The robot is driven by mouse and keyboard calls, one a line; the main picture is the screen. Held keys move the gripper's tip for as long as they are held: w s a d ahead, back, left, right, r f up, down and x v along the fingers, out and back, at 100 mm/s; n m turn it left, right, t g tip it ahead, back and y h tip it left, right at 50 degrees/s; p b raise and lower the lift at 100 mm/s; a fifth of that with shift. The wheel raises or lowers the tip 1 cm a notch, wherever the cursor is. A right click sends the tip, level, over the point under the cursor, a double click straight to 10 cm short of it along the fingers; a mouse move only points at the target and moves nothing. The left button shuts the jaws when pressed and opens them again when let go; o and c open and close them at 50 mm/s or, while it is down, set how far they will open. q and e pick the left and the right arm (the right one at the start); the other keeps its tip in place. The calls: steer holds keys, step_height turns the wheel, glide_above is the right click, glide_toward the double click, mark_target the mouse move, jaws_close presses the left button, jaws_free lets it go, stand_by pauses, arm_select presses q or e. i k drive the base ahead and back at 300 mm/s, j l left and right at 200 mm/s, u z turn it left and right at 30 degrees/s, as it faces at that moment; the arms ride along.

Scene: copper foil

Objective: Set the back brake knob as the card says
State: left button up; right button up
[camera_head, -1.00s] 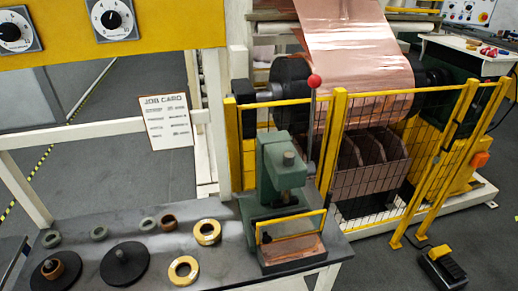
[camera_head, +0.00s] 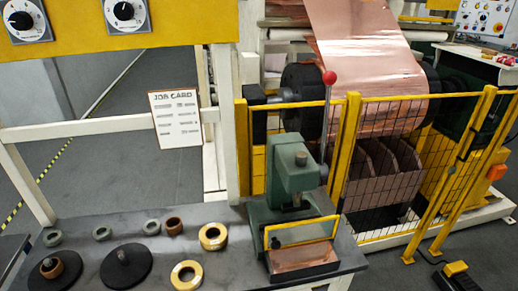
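Two black knobs on white dial plates sit on the yellow panel at the top left: a left knob (camera_head: 20,20) and a right knob (camera_head: 124,11). I cannot tell which one is the back brake knob, and their scale marks are too small to read. The job card (camera_head: 176,119) is a white sheet headed "JOB CARD" hanging on the white frame rail; its lines are too blurred to read. Neither of my grippers is in view.
A dark bench (camera_head: 215,270) in front holds rings, black discs and a green press (camera_head: 293,170) with a red-knobbed lever. Behind a yellow mesh guard (camera_head: 385,160) runs a copper foil web (camera_head: 365,50). A yellow foot pedal (camera_head: 456,270) lies on the floor at the lower right.

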mark_target(22, 21)
steer(key=u, duration=1.3)
